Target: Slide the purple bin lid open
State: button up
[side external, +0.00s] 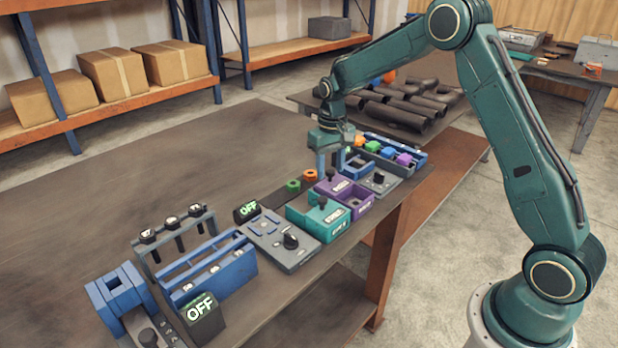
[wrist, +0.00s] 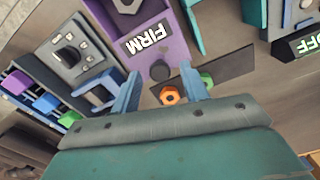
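The purple bin (side external: 361,204) stands near the table's right edge. Its purple lid (side external: 343,188) carries a label and a dark knob (side external: 330,174). An opening shows in the bin at the lid's front right. My gripper (side external: 330,170) is open, fingers down, at the lid's knob end. In the wrist view, my gripper (wrist: 159,82) has its two blue fingers on either side of the knob, apart from it. Exact fingertip height is unclear.
A teal bin (side external: 318,222) with its own knob stands beside the purple bin. A grey dial panel (side external: 379,182) is on the other side. Orange (side external: 310,175) and green (side external: 293,186) nuts lie behind. A blue rack of coloured blocks (side external: 395,150) is further off.

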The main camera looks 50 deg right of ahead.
aim_at(331, 171)
notch_tip(331, 171, up, 14)
dwell(1.0)
jog(key=shift+s+f, duration=0.1)
jog(key=shift+s, duration=0.05)
jog(key=s+a, duration=0.3)
jog(key=s, duration=1.2)
jog(key=shift+s, duration=0.25)
dwell(0.7)
jog(key=shift+a, duration=0.1)
jog(key=s+a+r+n+t, duration=0.1)
jog(key=s+a+r+t, duration=0.1)
jog(key=s, duration=0.6)
jog(key=s+a+r+n+t, duration=0.2)
jog(key=s+a+t, duration=0.1)
jog(key=s, duration=0.5)
jog(key=shift+s+a+r+t, duration=0.3)
jog(key=shift+s+a, duration=0.05)
jog(key=shift+a, duration=0.55)
